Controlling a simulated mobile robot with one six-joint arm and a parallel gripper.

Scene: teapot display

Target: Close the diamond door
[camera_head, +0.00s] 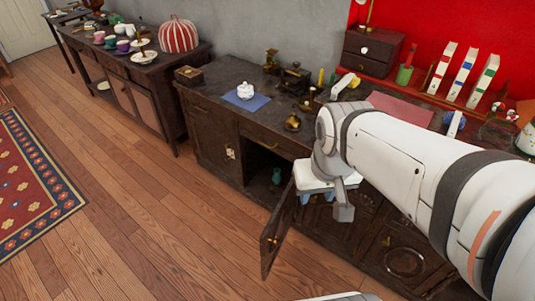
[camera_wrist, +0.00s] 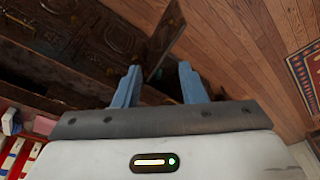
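One dark wooden cabinet door (camera_head: 275,238) stands swung open from the long cabinet (camera_head: 215,145), with a small brass knob near its lower edge. I cannot make out a diamond on it. My gripper (camera_head: 318,198) is beside the open door, to its right, partly hidden by my arm. In the wrist view my gripper (camera_wrist: 160,82) has its two blue fingers spread with nothing held between them. The open door (camera_wrist: 164,40) shows just beyond the fingertips, seen nearly edge-on. I cannot tell whether a finger touches it.
A green vase (camera_head: 277,175) stands inside the open compartment. A white teapot (camera_head: 245,90) sits on a blue cloth (camera_head: 246,102) on the cabinet top. Wooden floor (camera_head: 170,220) is free left of the door. A patterned rug (camera_head: 35,185) lies farther left.

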